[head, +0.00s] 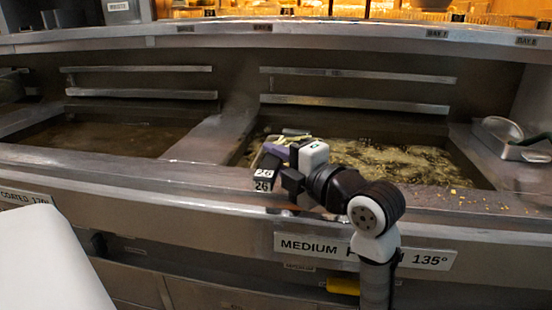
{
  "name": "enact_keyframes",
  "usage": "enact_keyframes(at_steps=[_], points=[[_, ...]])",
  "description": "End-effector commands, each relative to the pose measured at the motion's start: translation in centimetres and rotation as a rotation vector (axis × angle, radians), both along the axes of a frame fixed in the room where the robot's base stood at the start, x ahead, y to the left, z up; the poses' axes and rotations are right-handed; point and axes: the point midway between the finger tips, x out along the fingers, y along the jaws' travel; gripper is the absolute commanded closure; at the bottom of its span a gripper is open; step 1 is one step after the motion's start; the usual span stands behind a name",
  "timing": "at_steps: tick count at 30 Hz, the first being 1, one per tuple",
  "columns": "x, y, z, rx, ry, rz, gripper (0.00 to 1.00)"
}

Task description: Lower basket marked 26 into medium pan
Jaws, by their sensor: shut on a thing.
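A black-and-white tag marked 26 (264,180) shows at the front edge of the medium pan, beside my gripper (283,168). My gripper is shut on what looks like the handle of basket 26, next to a dark purple piece (273,151). The basket's body is mostly hidden behind my gripper and wrist, so I cannot tell how deep it sits. The medium pan (365,122) is the right-hand one. Its yellowish, bubbling oil (400,160) shows behind my arm. A plate reading MEDIUM and 135° (425,259) is on the front panel, partly covered by my arm.
A second pan of darker, calmer oil (110,135) lies to the left, past a metal divider (210,135). A metal scoop or small basket (505,138) rests on the right ledge. Crumbs lie on the front ledge. Slatted racks (355,103) line the back wall.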

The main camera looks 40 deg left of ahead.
Motion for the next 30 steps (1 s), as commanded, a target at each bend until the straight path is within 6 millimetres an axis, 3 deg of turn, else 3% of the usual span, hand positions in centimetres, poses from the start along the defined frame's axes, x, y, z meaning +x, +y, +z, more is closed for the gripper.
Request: enact_keyframes(at_steps=[13,14,19,30], points=[[-0.02,-0.03,-0.23,0.003,-0.003,0.0,1.0],[-0.02,-0.03,-0.23,0.003,-0.003,0.0,0.76],[-0.02,-0.02,-0.27,0.002,-0.002,0.0,0.54],[0.02,-0.57,-0.43,-0.001,0.001,-0.001,0.53]])
